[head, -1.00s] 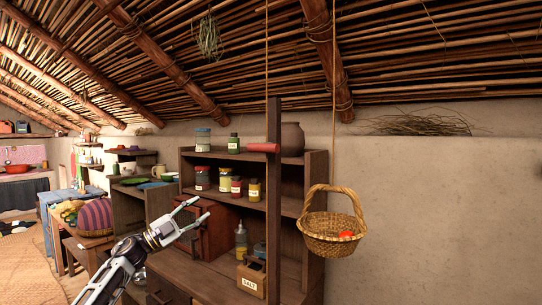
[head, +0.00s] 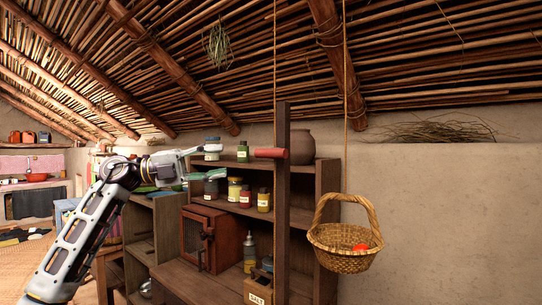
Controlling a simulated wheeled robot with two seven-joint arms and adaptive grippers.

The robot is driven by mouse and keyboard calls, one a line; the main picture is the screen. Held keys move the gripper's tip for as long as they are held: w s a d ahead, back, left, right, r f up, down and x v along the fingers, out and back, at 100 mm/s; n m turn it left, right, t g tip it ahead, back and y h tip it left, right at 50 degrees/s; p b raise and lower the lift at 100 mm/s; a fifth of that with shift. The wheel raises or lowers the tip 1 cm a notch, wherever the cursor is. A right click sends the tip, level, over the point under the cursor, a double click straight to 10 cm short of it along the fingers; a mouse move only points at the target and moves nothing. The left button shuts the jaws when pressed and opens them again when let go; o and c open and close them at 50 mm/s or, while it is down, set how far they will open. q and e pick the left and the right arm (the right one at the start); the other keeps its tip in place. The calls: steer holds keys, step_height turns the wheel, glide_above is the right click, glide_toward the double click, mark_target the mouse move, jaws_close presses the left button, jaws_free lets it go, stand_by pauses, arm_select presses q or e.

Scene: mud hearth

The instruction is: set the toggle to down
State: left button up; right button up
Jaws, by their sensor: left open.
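The toggle appears to be the red handle (head: 271,153) on a dark upright wooden post (head: 283,215). It sticks out to the left of the post and looks about level. My left gripper (head: 222,160) is open and empty, its fingertips pointing right towards the red handle. A gap shows between the fingertips and the handle, and I cannot tell their difference in depth. My right gripper is not in view.
Behind the post stands a wooden shelf (head: 327,215) with several jars, a clay pot (head: 301,146) and a small reddish cabinet (head: 210,238). A wicker basket (head: 345,260) hangs by a rope at the right. The wall (head: 450,220) beyond it is bare.

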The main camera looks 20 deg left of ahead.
mark_target(263, 154)
arm_select(q)
steer(key=shift+w+d, duration=0.1)
steer(key=shift+d, duration=0.05)
steer(key=p+x, duration=0.1)
steer(key=x, duration=1.1)
steer(key=shift+p, duration=0.35)
steer(key=shift+x, duration=0.8)
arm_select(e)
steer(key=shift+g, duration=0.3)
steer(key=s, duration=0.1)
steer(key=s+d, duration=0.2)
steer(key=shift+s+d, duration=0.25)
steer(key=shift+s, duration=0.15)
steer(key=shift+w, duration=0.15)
arm_select(q)
steer(key=shift+c, duration=1)
steer(key=c, duration=0.7)
steer(key=shift+r, duration=0.1)
jaws_close()
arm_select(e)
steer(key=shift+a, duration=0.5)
